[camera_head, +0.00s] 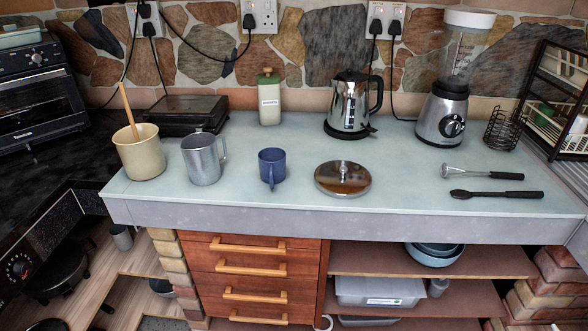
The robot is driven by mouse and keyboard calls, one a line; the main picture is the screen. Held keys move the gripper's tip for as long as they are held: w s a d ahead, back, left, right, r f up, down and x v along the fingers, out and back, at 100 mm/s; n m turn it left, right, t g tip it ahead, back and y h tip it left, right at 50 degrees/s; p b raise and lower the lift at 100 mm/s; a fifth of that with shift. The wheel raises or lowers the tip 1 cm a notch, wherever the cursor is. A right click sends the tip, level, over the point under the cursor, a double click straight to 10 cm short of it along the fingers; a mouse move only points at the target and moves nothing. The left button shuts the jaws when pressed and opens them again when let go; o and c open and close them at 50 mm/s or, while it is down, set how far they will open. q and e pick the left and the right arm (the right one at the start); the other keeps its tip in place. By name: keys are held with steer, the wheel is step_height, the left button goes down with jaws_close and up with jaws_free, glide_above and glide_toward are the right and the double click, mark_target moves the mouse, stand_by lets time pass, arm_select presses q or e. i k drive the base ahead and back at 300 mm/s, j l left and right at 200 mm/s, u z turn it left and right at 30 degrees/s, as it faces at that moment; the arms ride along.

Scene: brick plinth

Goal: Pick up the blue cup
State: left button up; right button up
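The blue cup (272,166) stands upright on the pale counter (420,185), a little left of the middle of the head view. Its handle points toward me, near the front edge. A grey metal jug (203,160) stands to its left and a round lid (342,178) with a knob lies to its right, both apart from it. Neither of my grippers shows in the head view.
A cream pot (140,155) with a wooden spoon stands at the far left. A kettle (348,105), a blender (443,110), a bottle (269,98) and a dark appliance (178,112) stand behind. Two utensils (495,194) lie at right. Counter in front of the cup is clear.

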mark_target(272, 160)
steer(key=z, duration=1.5)
steer(key=k+j, duration=0.1)
steer(key=j, duration=0.45)
steer(key=k+j, duration=0.1)
steer(key=j, duration=0.4)
steer(key=k+j, duration=0.1)
steer(key=j, duration=0.45)
steer(key=k+j, duration=0.1)
steer(key=j, duration=0.4)
